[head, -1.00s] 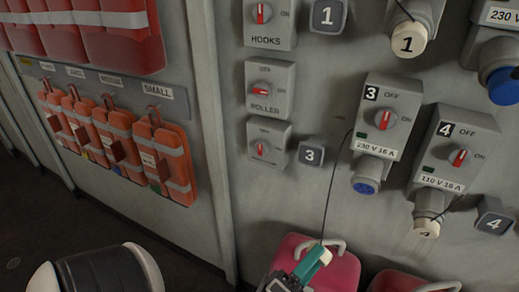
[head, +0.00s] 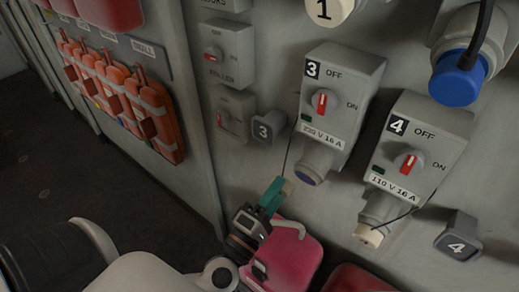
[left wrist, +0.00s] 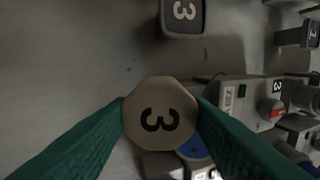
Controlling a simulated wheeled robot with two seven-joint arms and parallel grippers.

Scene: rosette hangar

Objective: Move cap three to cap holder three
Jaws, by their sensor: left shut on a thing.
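Cap three, a beige cap with a black 3 (left wrist: 160,118), sits between the two green fingers of my left gripper (head: 273,194), which is shut on it. In the head view the cap (head: 287,187) shows only in part, beside the fingertips; a thin black cord runs up from it. Cap holder three (head: 265,127) is a dark grey block with a white 3 on the wall, above my left gripper. It also shows in the left wrist view (left wrist: 183,17), apart from the cap. My right gripper is out of view.
Socket box three (head: 335,110), with an uncovered blue socket, is right of holder three. Box four (head: 415,150) has a beige cap (head: 368,236) below it; cap holder four (head: 459,237) is right of that. A pink case (head: 285,258) stands below my left gripper.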

